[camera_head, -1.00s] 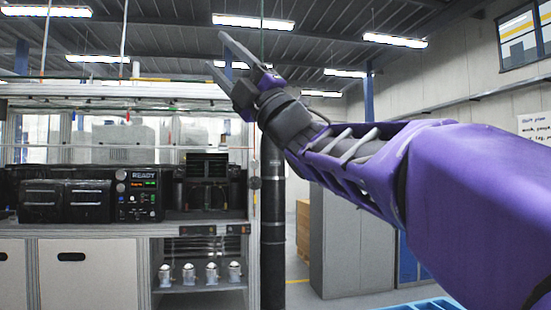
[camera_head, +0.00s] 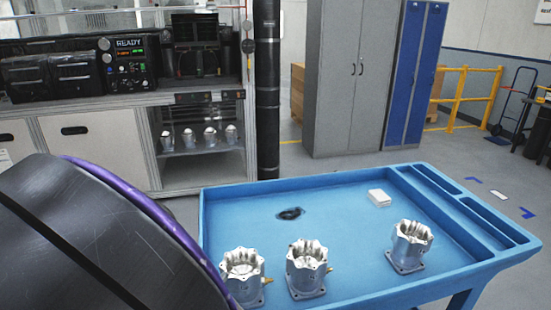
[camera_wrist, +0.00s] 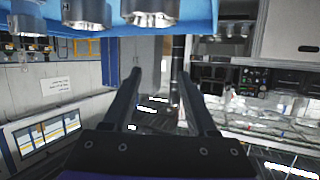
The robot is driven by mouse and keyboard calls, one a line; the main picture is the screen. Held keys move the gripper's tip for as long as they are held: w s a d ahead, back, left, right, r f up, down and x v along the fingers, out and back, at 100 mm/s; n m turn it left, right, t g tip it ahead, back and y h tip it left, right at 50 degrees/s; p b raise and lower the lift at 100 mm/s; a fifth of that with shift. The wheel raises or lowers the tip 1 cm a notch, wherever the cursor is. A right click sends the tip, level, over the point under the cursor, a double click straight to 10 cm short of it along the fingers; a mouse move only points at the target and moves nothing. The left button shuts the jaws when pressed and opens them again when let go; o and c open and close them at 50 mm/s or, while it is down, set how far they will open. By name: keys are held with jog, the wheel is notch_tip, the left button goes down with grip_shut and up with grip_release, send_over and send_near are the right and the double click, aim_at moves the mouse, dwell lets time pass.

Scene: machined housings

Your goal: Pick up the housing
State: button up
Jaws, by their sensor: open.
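Three silver machined housings stand upright on the blue cart (camera_head: 345,215) in the head view: a left one (camera_head: 243,277), a middle one (camera_head: 306,270) and a right one (camera_head: 409,247). The left one is partly covered by my dark arm link. My gripper (camera_wrist: 160,76) shows only in the wrist view, its two dark fingers apart with nothing between them. That view appears upside down, with the cart's blue edge and parts of housings (camera_wrist: 150,12) along the top, apart from the fingers.
A white box (camera_head: 379,198) and a dark oval (camera_head: 290,213) are on the cart. Several similar housings stand on a shelf (camera_head: 200,150) under the workbench. A black post (camera_head: 267,100), grey cabinet (camera_head: 345,80) and blue locker (camera_head: 412,75) stand behind.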

jog(key=m+g+h, duration=0.1)
jog(key=h, duration=0.1)
send_near(258, 268)
jog(key=shift+b+x, duration=1.2)
jog(key=shift+x, duration=3.55)
jog(key=shift+c, duration=0.2)
grip_shut()
jog(key=shift+r, duration=0.15)
